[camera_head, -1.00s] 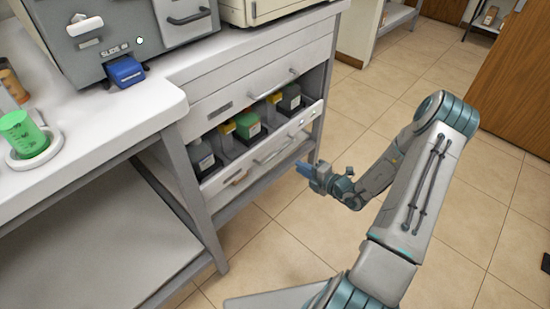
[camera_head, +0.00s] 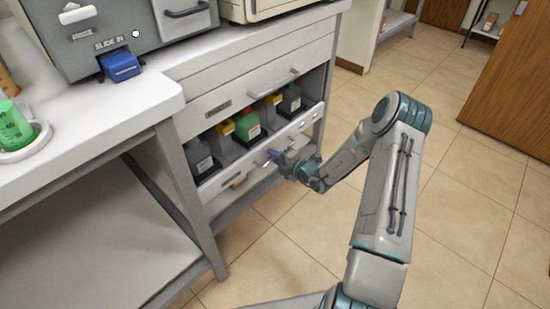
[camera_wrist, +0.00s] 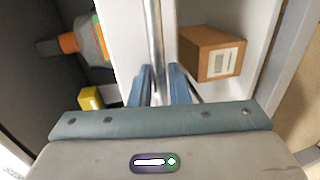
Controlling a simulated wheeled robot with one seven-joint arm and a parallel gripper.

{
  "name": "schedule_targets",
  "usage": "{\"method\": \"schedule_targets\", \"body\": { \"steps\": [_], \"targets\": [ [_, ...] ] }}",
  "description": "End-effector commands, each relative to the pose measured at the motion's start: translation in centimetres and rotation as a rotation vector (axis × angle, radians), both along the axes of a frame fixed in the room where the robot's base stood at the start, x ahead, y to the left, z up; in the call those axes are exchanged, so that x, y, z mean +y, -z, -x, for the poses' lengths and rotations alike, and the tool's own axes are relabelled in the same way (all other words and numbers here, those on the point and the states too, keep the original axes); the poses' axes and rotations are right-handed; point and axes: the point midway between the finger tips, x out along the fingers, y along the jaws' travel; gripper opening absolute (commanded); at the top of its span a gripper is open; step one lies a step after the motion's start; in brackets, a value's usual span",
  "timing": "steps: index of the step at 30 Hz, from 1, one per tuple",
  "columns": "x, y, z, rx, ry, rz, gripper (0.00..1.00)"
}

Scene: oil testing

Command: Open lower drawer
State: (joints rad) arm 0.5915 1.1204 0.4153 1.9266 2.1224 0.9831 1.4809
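The lower drawer (camera_head: 222,183) has a white front below an opening where several bottles show. Its front looks about flush with the cabinet frame. In the wrist view its metal bar handle (camera_wrist: 156,35) runs up the picture along the white front. My gripper (camera_head: 273,156) is at this handle and hides part of it in the head view. In the wrist view my gripper (camera_wrist: 163,80) has its two blue fingers apart, one on each side of the bar. Whether either finger touches the bar is unclear.
The upper drawer (camera_head: 215,105) is shut, with its own handle (camera_head: 275,86). A brown box (camera_wrist: 208,53) lies below the lower drawer front. A grey machine with a blue part (camera_head: 121,66) stands on the counter. The tiled floor in front is free.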

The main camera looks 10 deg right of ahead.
Motion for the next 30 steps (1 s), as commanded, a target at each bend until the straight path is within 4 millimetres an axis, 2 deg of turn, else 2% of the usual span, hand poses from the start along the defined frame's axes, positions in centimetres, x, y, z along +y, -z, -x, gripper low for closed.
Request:
{"method": "schedule_targets", "body": {
  "steps": [3, 5, 13, 17, 23, 30],
  "targets": [
    [0.0, 0.0, 0.0, 0.0, 0.0, 0.0, 0.13],
    [0.0, 0.0, 0.0, 0.0, 0.0, 0.0, 0.0],
    [-0.2, -0.1, 0.3, 0.001, 0.0, 0.001, 0.0],
    [-0.9, -0.2, 1.2, 0.003, 0.0, 0.001, 0.0],
    [-3.1, -0.4, 4.2, 0.006, 0.003, 0.0, 0.0],
    [-6.9, -0.5, 9.5, 0.006, 0.004, -0.001, 0.0]
  ]
}}
